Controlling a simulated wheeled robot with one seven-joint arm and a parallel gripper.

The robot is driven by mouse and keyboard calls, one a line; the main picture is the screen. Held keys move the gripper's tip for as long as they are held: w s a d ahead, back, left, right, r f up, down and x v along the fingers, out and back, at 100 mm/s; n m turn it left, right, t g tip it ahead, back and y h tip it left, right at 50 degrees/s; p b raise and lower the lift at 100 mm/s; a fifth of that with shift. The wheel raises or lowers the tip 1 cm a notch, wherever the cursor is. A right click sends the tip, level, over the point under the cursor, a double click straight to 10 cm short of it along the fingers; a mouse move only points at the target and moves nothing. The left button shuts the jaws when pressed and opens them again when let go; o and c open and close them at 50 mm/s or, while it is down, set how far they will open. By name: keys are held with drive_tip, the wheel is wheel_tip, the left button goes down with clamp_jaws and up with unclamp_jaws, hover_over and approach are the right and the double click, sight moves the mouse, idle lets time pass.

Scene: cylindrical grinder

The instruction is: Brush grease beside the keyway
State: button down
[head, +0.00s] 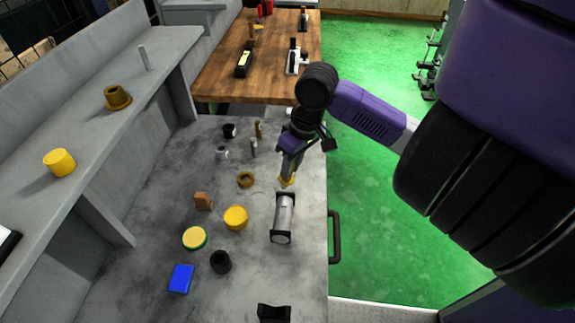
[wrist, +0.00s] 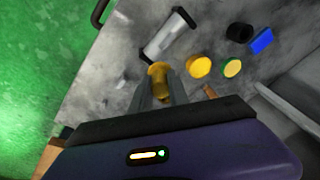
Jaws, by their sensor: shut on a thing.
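A grey metal shaft (head: 284,216) lies in black end supports on the grey bench; it also shows in the wrist view (wrist: 164,38). A keyway is too small to make out. My gripper (head: 289,168) points down just beyond the shaft's far end. In the wrist view its fingers (wrist: 158,90) are shut on a golden-brown brush (wrist: 158,72), seen nearly end on. The brush (head: 287,181) is close to the shaft's far support; I cannot tell whether they touch. A green tin with a yellow top (head: 194,238) stands to the left.
A yellow round piece (head: 236,217), a bronze ring (head: 245,180), a brown block (head: 203,201), a black cup (head: 221,262) and a blue box (head: 181,278) stand left of the shaft. A black support (head: 274,313) is at the near edge. A wooden table (head: 270,80) is behind.

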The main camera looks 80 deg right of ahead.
sight(292, 180)
drive_tip(key=shift+s+f, duration=0.1)
drive_tip(key=shift+f+b, duration=0.2)
drive_tip(key=shift+b, duration=0.2)
drive_tip(key=shift+f+b, duration=2.15)
drive_tip(key=shift+f, duration=0.2)
drive_tip(key=shift+f+b, duration=0.45)
drive_tip(key=shift+f, duration=0.05)
drive_tip(key=shift+w, duration=0.25)
drive_tip(key=shift+s, duration=0.1)
drive_tip(key=shift+s+b, duration=0.3)
drive_tip(key=shift+s, duration=0.2)
drive_tip(key=shift+w, duration=0.15)
drive_tip(key=shift+w+a, duration=0.1)
drive_tip(key=shift+w, duration=0.35)
